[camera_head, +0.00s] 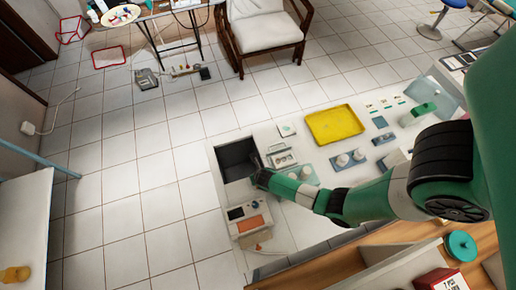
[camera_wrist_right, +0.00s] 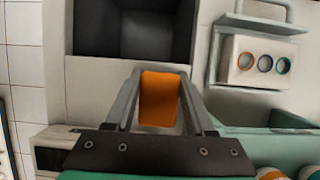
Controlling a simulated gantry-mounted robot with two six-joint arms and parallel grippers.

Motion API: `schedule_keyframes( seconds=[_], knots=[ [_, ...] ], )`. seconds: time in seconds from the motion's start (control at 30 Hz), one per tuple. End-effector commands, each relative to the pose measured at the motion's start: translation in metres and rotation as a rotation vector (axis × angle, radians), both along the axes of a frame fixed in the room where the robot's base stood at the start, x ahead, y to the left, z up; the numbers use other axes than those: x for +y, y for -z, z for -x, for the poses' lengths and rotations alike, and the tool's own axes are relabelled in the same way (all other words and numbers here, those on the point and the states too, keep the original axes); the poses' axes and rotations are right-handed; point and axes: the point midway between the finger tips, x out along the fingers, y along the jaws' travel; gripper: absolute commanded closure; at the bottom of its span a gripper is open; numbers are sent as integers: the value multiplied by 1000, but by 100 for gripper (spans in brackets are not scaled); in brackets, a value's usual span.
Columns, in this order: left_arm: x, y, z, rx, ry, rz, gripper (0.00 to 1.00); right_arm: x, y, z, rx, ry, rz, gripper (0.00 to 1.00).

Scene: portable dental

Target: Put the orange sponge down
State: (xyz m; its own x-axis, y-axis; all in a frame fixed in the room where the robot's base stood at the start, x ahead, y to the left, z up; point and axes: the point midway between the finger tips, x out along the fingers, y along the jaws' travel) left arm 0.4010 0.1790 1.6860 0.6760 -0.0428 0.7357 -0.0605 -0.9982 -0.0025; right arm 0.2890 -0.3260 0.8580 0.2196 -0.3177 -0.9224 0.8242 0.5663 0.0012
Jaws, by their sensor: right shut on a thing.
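The orange sponge (camera_wrist_right: 158,98) is between the fingers of my right gripper (camera_wrist_right: 158,80) in the right wrist view, and the gripper is shut on it. The sponge is held just in front of an open dark square bin (camera_wrist_right: 88,30), which fills the top of that view. In the head view my right gripper (camera_head: 258,176) is at the right edge of the same dark bin (camera_head: 237,158). I cannot make out the sponge in the head view. My left gripper is not in view.
A holder with coloured rings (camera_wrist_right: 262,64) is right of the gripper in the wrist view.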

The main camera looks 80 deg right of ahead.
Motion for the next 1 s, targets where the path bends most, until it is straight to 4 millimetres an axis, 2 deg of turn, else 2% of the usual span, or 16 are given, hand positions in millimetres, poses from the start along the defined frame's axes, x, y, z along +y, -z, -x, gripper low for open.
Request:
schedule_keyframes(
  seconds=[0.03, 0.1, 0.57, 0.6, 0.73, 1.0],
  knots=[
    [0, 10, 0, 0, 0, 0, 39, 0, 15, 0, 3, -1, 1, 100],
    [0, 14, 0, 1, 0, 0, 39, 0, 24, 0, 3, -1, 1, 100],
    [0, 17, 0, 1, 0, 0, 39, 0, 31, 0, 1, 0, 0, 100],
    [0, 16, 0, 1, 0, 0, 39, 0, 30, 0, 1, 0, 0, 40],
    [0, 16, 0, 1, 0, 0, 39, 0, 31, 1, 4, 0, -1, 17],
    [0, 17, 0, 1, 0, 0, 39, 0, 33, 4, 10, 1, 0, 16]
  ],
)
